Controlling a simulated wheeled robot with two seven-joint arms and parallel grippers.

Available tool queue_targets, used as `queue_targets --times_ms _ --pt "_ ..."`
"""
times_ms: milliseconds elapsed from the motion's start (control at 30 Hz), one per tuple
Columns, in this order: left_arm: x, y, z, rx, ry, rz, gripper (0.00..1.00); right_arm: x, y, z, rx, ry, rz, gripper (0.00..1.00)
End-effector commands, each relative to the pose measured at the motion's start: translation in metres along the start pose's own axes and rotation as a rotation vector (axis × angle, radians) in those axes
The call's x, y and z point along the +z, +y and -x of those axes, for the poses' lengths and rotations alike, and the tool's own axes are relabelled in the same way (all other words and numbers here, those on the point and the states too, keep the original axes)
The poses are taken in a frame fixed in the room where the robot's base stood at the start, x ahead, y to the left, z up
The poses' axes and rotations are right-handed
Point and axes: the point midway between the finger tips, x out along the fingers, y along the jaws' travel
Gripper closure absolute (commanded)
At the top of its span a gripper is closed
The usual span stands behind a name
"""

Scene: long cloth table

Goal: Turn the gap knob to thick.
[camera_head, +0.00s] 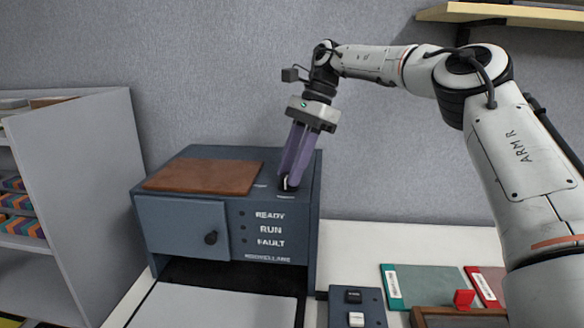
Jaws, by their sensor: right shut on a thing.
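A dark blue-grey machine (176,222) stands on the white table against the wall. Its front carries the words READY, RUN and FAULT. A small dark knob (289,184) with a light mark sits on the machine's top near the right end. My right gripper (287,183) points down from above with its purple fingers shut on this knob. The fingers hide part of the knob, and any gap markings around it are too small to read. My left gripper is not in view.
A brown panel (204,176) lies on the machine's top, left of the knob. A switch box (357,308) stands at the front. Green (424,286) and red (486,284) flat items lie at the right. A shelf unit (85,190) stands at the left; a wall shelf (510,14) hangs upper right.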

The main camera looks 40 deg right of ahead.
Motion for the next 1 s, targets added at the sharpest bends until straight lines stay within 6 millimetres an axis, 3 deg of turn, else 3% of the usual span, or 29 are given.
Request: queue_targets --times_ms 400,933,967,1000 --pt "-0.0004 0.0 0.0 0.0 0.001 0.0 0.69 0.001 -0.0023 0.0009 0.061 0.001 0.16 0.94" --pt "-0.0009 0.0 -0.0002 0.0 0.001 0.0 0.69 0.001 -0.0021 0.0011 0.069 0.0 0.179 0.94" --pt "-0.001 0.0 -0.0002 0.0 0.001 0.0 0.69 0.0009 -0.0021 0.0011 0.069 0.0 0.179 0.66" --pt "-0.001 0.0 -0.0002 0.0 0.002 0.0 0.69 0.0009 -0.002 0.001 0.069 0.0 0.178 0.6"
